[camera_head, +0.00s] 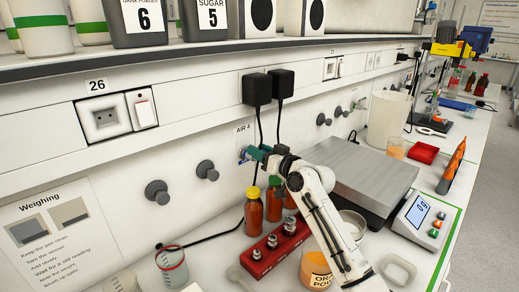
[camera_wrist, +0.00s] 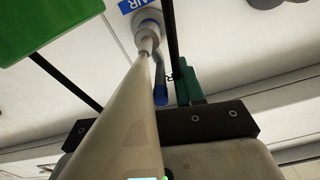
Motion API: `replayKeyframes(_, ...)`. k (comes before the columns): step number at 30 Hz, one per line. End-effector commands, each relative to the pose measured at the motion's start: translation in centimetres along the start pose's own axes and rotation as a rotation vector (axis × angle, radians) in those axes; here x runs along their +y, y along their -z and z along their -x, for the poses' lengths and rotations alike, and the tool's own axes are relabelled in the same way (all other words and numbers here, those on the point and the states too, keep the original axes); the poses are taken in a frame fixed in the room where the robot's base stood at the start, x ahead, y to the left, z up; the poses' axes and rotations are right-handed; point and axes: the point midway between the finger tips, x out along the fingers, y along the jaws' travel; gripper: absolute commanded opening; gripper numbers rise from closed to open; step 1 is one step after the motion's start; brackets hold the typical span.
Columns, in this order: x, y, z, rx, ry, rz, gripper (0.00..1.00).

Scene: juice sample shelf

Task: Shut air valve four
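Air valve four is on the white wall panel under the "AIR 4" label (camera_head: 243,128). In the head view a small blue part of the valve (camera_head: 243,154) shows just left of my gripper (camera_head: 259,154), whose green fingers hide most of it. In the wrist view the valve's round grey base (camera_wrist: 147,20) sits beside a blue "AIR" tag, with a blue handle (camera_wrist: 160,93) close to the right green finger. My gripper (camera_wrist: 125,55) is open, one finger on each side of the valve. I cannot tell whether the finger touches the handle. A pale tapering shape (camera_wrist: 125,115) hides much of the middle.
Dark round knobs (camera_head: 157,191) stick out of the wall to the left. Below stand amber bottles with coloured caps (camera_head: 254,212), a red weight block (camera_head: 272,252) and an orange-labelled tub (camera_head: 316,272). A grey scale (camera_head: 360,178) stands right. Two black plugs (camera_head: 257,89) hang above with cables.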

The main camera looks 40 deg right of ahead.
Motion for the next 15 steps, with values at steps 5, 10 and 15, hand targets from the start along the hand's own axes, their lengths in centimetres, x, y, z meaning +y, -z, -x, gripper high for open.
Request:
replayKeyframes(5,-0.01,-0.02,-0.36,0.0,0.0,0.0,0.38)
replayKeyframes(10,-0.01,-0.03,-0.34,0.0,0.0,0.0,0.37)
replayKeyframes(15,-0.01,-0.03,-0.32,0.0,0.0,0.0,0.2)
